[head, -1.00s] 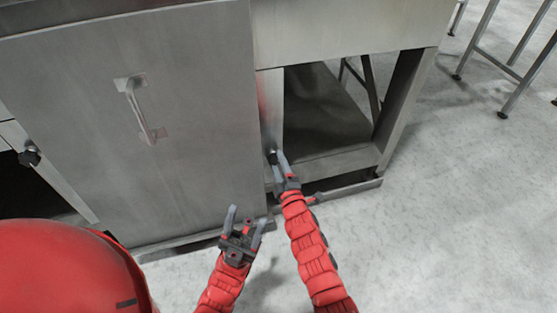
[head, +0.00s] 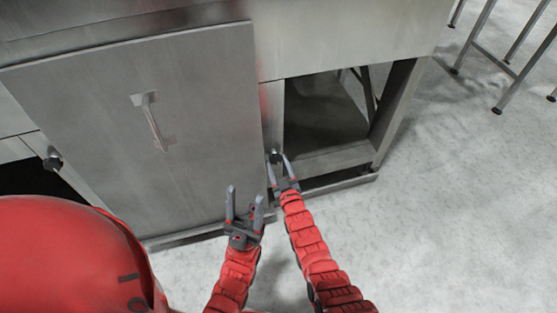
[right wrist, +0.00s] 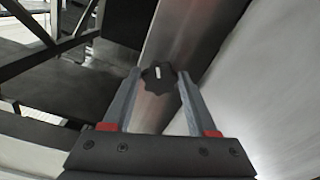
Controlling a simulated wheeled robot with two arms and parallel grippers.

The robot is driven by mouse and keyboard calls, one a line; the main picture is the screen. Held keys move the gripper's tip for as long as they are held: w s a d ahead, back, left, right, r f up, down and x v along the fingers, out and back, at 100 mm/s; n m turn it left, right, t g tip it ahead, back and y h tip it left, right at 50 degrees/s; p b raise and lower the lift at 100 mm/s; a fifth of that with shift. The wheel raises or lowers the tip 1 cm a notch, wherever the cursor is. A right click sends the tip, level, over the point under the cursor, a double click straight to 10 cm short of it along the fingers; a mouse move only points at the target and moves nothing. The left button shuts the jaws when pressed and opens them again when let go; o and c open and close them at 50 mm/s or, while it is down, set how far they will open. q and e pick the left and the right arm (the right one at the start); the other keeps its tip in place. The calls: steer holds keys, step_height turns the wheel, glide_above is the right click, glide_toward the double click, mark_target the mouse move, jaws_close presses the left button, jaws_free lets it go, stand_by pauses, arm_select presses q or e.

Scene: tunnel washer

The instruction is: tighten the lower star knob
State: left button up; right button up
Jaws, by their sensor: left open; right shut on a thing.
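A dark star knob (right wrist: 157,78) with a light mark on its face sits low on a narrow steel upright, beside the grey door panel. In the head view the knob (head: 275,156) is small, at the far end of my right gripper (head: 279,169). In the right wrist view the fingers of my right gripper (right wrist: 158,91) lie on either side of the knob and are shut on it. My left gripper (head: 244,199) is open and empty, in front of the door's lower right corner, apart from the knob.
The door panel (head: 205,110) carries a bar handle (head: 153,122). An open bay (head: 322,115) lies right of the upright. Metal legs (head: 478,45) stand at the upper right; the floor between is clear.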

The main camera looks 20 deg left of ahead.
steer(key=m+p, duration=0.1)
steer(key=m, duration=0.1)
steer(key=shift+m, duration=0.4)
steer(key=shift+a+m+p, duration=0.1)
steer(key=shift+m+p, duration=0.25)
steer(key=shift+m, duration=0.95)
steer(key=shift+s+f+m, duration=0.1)
steer(key=shift+m, duration=0.3)
steer(key=o, duration=1.1)
